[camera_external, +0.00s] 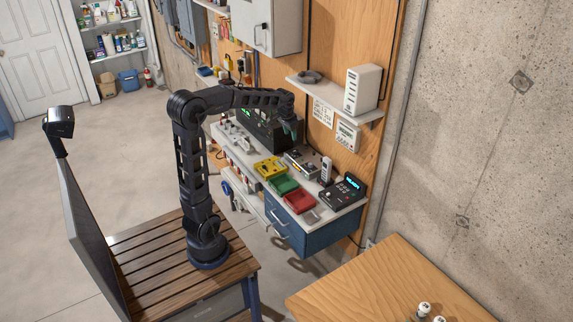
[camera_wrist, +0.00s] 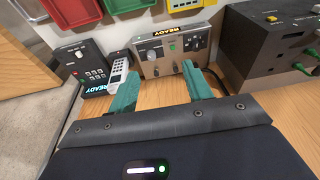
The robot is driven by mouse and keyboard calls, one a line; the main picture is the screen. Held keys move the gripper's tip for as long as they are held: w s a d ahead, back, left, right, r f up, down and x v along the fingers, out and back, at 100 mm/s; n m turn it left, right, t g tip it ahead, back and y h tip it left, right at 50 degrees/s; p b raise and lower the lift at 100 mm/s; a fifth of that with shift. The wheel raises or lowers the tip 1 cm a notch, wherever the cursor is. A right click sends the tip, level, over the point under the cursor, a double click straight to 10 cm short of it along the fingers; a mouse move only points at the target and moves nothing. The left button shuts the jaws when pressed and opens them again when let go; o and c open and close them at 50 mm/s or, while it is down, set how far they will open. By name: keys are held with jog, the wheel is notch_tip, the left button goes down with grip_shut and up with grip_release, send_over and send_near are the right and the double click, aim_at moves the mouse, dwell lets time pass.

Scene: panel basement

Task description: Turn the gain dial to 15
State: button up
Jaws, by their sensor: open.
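A grey control box (camera_wrist: 168,68) with several knobs and a yellow-on-black READY label stands ahead of my gripper in the wrist view. It also shows on the bench in the external view (camera_external: 303,161). Small dials (camera_wrist: 152,54) sit on its face; their lettering is too small to read, so I cannot tell which one is the gain dial or its setting. My gripper (camera_wrist: 160,72) has two green fingers, spread apart with nothing between them. In the external view my gripper (camera_external: 290,128) hangs above the bench near the box, apart from it.
A black keypad unit (camera_wrist: 88,68) and a handset (camera_wrist: 119,71) stand left of the box in the wrist view. A large dark box (camera_wrist: 262,45) with green plugs stands at right. Yellow (camera_external: 270,167), green (camera_external: 284,185) and red (camera_external: 300,202) bins line the bench front. A shelf (camera_external: 335,109) overhangs.

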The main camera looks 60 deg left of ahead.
jog(key=w+a+f, duration=0.6)
jog(key=w+a, duration=0.3)
jog(key=m+g, duration=0.3)
jog(key=m, duration=0.2)
send_over(296, 151)
notch_tip(296, 151, down, 5)
jog(key=shift+h, duration=0.3)
jog(key=f, duration=1)
jog(key=shift+w+a+f, duration=0.1)
jog(key=shift+a, duration=0.1)
jog(key=c, duration=1)
